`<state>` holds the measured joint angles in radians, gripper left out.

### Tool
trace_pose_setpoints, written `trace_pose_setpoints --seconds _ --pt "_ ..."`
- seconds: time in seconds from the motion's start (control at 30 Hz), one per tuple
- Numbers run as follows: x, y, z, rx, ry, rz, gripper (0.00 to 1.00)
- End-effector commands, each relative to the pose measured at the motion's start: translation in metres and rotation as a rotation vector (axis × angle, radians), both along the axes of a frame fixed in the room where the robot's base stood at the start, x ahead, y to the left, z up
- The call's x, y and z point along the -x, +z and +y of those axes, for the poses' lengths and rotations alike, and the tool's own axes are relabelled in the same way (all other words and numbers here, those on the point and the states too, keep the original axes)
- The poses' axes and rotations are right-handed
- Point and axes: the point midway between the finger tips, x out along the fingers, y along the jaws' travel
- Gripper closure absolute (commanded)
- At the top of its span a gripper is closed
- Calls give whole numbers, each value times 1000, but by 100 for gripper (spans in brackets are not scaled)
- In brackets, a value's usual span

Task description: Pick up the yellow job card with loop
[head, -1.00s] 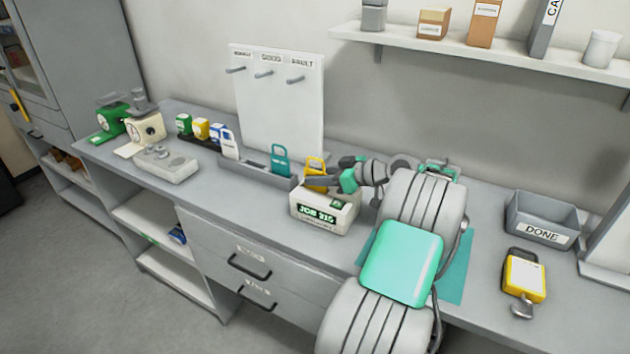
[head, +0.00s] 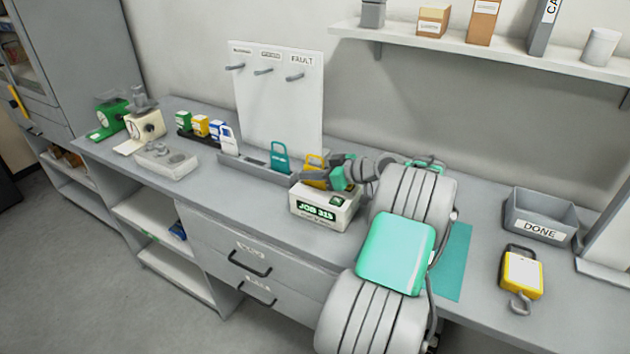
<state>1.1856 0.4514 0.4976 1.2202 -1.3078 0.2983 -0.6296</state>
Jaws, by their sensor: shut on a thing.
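The yellow job card with loop (head: 314,161) stands at the right end of the grey card rack (head: 236,166), its upper part showing above my gripper. My gripper (head: 316,178) is shut on it, reaching in from the right. The card's lower part is hidden behind my gripper and the white JOB 315 box (head: 312,212), so I cannot tell whether it still touches the rack.
A white board with pegs (head: 275,105) stands behind the rack. The DONE bin (head: 538,231) and a yellow device with a hook (head: 521,275) are at the right. Scales (head: 147,125) and small boxes (head: 200,126) are at the left. A teal mat (head: 456,255) lies by my arm.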

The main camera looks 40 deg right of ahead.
Motion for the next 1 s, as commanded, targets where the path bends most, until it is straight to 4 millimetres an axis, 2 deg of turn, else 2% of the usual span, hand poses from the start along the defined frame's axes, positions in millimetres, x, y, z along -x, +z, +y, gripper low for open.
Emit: trace_pose_setpoints --seconds 0.37,0.47,0.57,0.8,1.0 --pt "0 1 0 1 0 0 100" --pt "0 7 0 3 0 -2 100" --pt "0 25 0 6 1 -3 100" --pt "0 82 0 6 0 -3 100" --pt "0 100 0 1 0 0 100"
